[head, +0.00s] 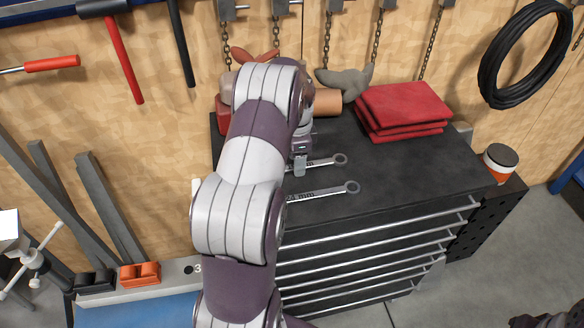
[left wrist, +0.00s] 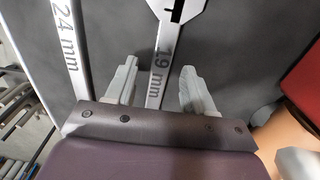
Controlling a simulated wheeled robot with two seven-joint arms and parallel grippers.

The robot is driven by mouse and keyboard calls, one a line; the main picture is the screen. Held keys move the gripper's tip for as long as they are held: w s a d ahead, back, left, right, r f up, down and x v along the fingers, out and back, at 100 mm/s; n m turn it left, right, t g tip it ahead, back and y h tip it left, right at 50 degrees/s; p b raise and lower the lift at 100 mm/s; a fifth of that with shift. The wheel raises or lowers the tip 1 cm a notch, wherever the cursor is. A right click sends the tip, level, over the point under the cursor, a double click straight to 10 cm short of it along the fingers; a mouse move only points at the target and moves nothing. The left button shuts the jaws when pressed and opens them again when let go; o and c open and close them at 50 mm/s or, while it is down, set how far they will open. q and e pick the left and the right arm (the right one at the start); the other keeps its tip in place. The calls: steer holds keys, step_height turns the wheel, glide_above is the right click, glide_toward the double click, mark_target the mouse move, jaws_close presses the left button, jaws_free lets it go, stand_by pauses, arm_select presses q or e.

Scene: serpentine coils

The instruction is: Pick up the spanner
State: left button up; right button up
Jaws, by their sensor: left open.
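Two grey metal spanners lie on the dark cabinet top (head: 400,175). One spanner (head: 330,162) is farther back and the other spanner (head: 325,192) is nearer the front edge. In the left wrist view, a spanner marked 19 mm (left wrist: 164,60) runs between the two fingers of my left gripper (left wrist: 159,87). A spanner marked 24 mm (left wrist: 69,40) lies left of the fingers. My left gripper (head: 300,163) is open, over the handle of the farther spanner. Whether the fingers touch it cannot be told. My arm hides the spanners' left ends in the head view. My right gripper does not show.
A folded red cloth stack (head: 403,110) lies at the back right of the top. Gloves (head: 345,82) and a brown cylinder (head: 327,102) are behind my gripper. A jar with a dark lid (head: 500,160) stands at the right. The top's right front is clear.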

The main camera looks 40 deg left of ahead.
arm_select(q)
steer(key=shift+w+f, duration=0.1)
steer(key=shift+f, duration=0.15)
jaws_close()
steer(key=shift+r, duration=0.15)
